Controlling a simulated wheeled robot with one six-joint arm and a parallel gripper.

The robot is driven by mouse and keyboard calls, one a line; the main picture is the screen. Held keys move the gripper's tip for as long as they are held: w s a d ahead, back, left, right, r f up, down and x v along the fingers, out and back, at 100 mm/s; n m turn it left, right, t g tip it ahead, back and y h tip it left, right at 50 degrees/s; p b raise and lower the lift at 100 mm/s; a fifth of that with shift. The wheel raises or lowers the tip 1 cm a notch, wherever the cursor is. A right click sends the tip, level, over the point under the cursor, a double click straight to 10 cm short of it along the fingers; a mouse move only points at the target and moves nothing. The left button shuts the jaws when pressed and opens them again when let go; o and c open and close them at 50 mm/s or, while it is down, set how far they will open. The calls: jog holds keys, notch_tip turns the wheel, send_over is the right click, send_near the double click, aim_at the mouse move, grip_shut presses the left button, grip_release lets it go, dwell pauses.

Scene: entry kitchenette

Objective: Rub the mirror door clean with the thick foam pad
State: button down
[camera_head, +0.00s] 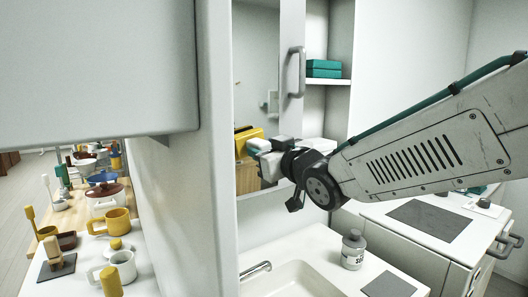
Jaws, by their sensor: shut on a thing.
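The mirror door (256,55) is a tall grey reflective panel left of centre, with a pale frame and a grey bar handle (297,72) at its right edge. My gripper (262,146) is in front of the lower part of the mirror, reached in from the right. It is shut on a yellow block, the foam pad (246,139), at its left end. The pad is close to the glass; I cannot tell whether it touches. Part of the pad is hidden by the fingers, and reflections blend with it.
Teal folded items (323,68) lie on an open shelf (328,82) right of the door. Below are a sink (290,280) with a tap (256,269) and a grey soap bottle (353,250). A white wall panel stands at left, with a counter of mugs (118,222) beyond it.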

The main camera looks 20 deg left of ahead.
jog(key=shift+w+a, duration=0.45)
jog(key=shift+a, duration=0.05)
jog(key=shift+w+d, duration=0.1)
dwell(0.3)
jog(key=shift+w+d, duration=0.2)
jog(key=shift+d, duration=0.05)
dwell(0.4)
jog(key=shift+s+a, duration=0.6)
jog(key=shift+a, duration=0.05)
